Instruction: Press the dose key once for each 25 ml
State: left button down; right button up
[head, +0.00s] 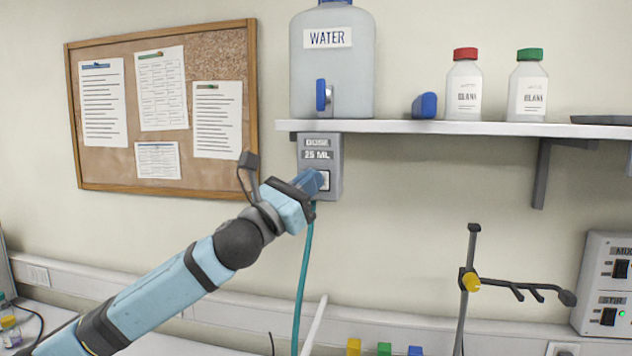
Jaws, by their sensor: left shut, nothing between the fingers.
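The grey dose box (335,183) is fixed under the left end of the shelf and reads "DOSE 25 ML". A teal hose (304,275) hangs below the box. My right gripper is not in view.
The shelf (450,127) also holds a blue object (425,105) and two white bottles with red (465,54) and green (530,54) caps. A clamp stand (467,285) and a switch panel (606,283) are at the right. A cork board (220,55) hangs at the left.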

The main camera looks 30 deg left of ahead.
pick_arm(q)
jog(key=shift+s, duration=0.1)
jog(key=shift+s+d, duration=0.2)
jog(key=shift+s, duration=0.6)
jog(key=s, duration=0.2)
jog(key=s+d, duration=0.1)
jog(key=s, duration=0.1)
jog(key=shift+s+d+p, duration=0.15)
jog(key=shift+s+p, duration=0.2)
jog(key=shift+s, duration=0.05)
dwell(0.5)
